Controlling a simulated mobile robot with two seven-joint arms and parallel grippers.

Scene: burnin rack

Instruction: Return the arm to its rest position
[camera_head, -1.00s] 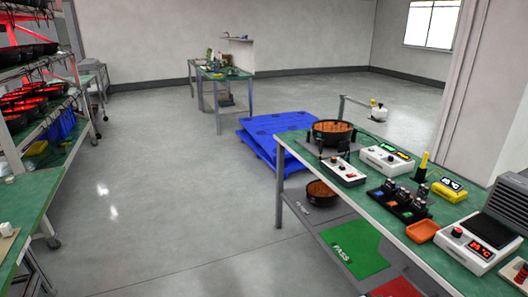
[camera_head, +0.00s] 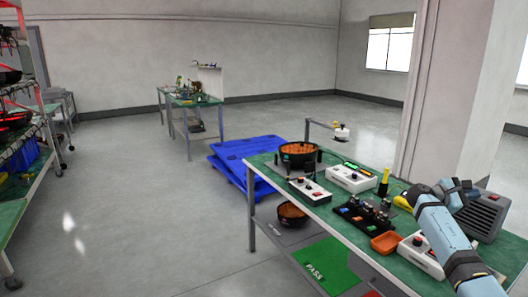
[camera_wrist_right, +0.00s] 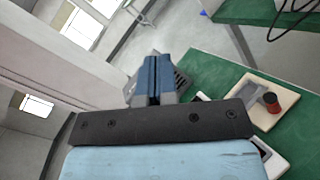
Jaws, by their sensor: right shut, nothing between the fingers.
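My right arm, light blue with dark joints, comes in at the lower right of the head view. Its gripper (camera_head: 464,189) is in the air over the right end of the green-topped bench (camera_head: 335,220), in front of a dark grey vented device (camera_head: 487,214). In the right wrist view the two blue-grey fingers (camera_wrist_right: 153,78) are together, with nothing between them. Part of the vented device shows behind the fingertips. My left gripper is in neither view.
The bench holds a round pan (camera_head: 299,154), white control boxes, a black socket block (camera_head: 359,215) and an orange tray (camera_head: 385,243). A pillar (camera_head: 445,100) stands behind it. Blue pallets (camera_head: 236,160) lie beyond. A rack stands left; the middle floor is clear.

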